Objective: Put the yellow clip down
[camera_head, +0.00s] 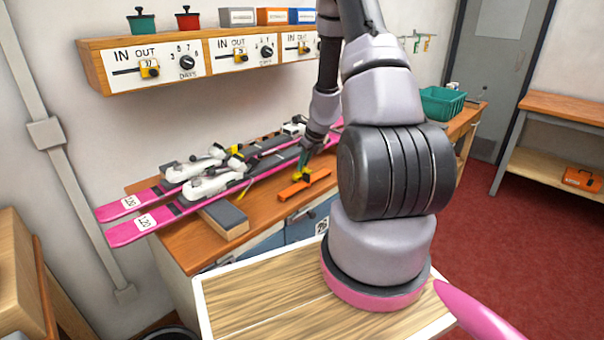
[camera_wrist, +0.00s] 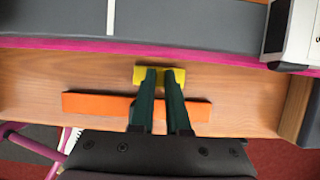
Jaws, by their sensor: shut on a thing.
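The yellow clip (camera_wrist: 179,75) is at my fingertips in the wrist view, with its ends showing on both sides of the fingers. My gripper (camera_wrist: 160,78) has dark green fingers, shut on the clip. In the head view my gripper (camera_head: 303,168) reaches down over the bench between the pink skis and an orange bar. The clip's middle is hidden by the fingers. I cannot tell whether the clip touches the bench top.
The orange bar (camera_head: 293,191) lies on the wooden bench (camera_head: 262,212), close to the clip. Two pink skis (camera_head: 160,219) with white bindings lie along the back. A grey-topped block (camera_head: 225,217) supports their left part. A green bin (camera_head: 441,103) stands at the right end.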

